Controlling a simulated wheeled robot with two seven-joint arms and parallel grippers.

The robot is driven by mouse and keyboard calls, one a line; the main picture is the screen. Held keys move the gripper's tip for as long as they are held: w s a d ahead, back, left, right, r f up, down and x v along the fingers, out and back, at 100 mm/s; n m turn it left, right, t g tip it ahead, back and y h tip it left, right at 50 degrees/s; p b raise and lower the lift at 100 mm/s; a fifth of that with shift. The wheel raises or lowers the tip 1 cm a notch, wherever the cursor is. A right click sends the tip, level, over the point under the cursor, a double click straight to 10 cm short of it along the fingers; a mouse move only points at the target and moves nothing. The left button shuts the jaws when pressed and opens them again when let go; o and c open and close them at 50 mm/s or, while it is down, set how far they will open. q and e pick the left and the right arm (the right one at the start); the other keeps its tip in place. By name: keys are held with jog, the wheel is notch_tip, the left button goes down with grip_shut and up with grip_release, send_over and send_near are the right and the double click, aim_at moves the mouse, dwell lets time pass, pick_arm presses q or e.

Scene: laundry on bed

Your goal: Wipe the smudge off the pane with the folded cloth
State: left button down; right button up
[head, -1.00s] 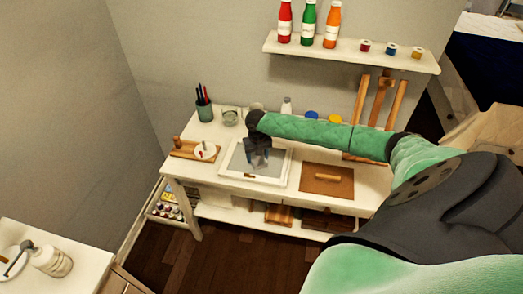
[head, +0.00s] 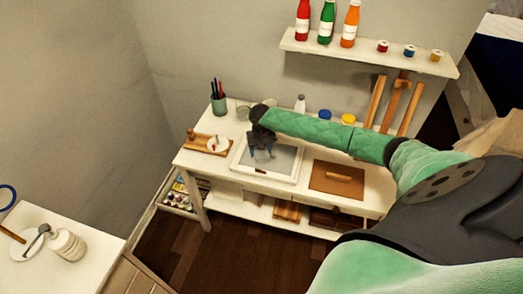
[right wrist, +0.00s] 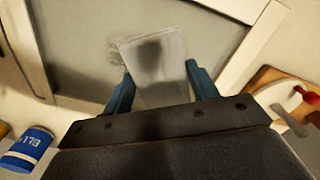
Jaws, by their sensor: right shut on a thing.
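The grey pane (head: 284,162) lies flat in a white frame on the white table. It also fills the upper part of the right wrist view (right wrist: 70,40). My right gripper (head: 263,156) is over the pane's left half, pointing down. In the right wrist view, its blue fingers (right wrist: 160,82) are shut on the folded cloth (right wrist: 174,55), a pale grey piece with a dark shadow across it. The cloth appears at the pane; firm contact cannot be told. A faint darker scribbled patch, likely the smudge (right wrist: 116,52), shows beside the cloth. My left gripper is out of view.
A wooden tray with a white dish (head: 217,144) stands left of the frame, a brown board (head: 337,178) right. A pen cup (head: 218,103) and jars (head: 348,119) line the back. A shelf (head: 370,57) with bottles hangs above.

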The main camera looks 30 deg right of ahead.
jog(key=shift+r+p, duration=2.7)
jog(key=shift+r, duration=0.3)
jog(key=shift+r+p, duration=1.5)
jog(key=shift+p, duration=0.3)
